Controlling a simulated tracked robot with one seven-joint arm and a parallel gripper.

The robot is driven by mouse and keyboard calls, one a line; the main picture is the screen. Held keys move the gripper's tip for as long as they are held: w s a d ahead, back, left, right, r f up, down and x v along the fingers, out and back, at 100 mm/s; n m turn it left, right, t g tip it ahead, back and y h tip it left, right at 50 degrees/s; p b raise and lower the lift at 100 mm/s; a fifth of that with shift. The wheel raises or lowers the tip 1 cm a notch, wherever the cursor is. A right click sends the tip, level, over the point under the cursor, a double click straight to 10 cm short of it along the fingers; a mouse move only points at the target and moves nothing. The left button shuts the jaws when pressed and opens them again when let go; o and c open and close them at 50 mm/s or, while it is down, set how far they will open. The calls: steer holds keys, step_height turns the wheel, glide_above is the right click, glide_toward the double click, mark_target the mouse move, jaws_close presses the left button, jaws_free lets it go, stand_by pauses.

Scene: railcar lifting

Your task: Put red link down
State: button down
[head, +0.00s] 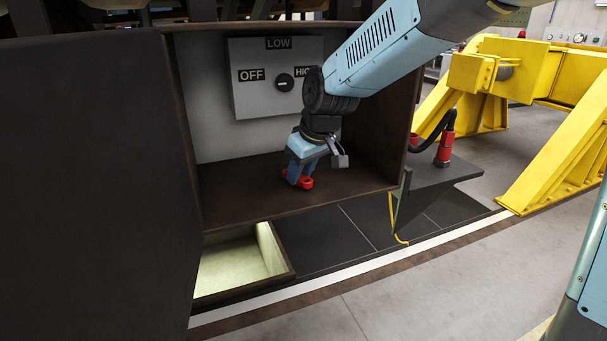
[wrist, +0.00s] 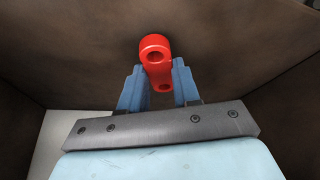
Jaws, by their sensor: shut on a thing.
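The red link (head: 306,183) is low inside the brown open-fronted box, at or just above its floor; I cannot tell whether it touches. In the wrist view the red link (wrist: 156,56) has two round eyes and sits between the blue fingers. My gripper (head: 301,176) reaches down into the box and is shut on the link. In the wrist view my gripper (wrist: 158,88) holds the link at its nearer end, and the far end sticks out past the fingertips.
The box floor (head: 235,198) is bare around the link. A grey switch panel (head: 262,100) marked OFF, LOW and HIGH is on the back wall. An open drawer (head: 287,277) sits below. A dark door (head: 90,190) stands at left, and yellow stands (head: 560,150) at right.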

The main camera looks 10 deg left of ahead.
steer(key=shift+f, duration=0.4)
steer(key=shift+f, duration=0.1)
steer(key=c, duration=0.8)
jaws_free()
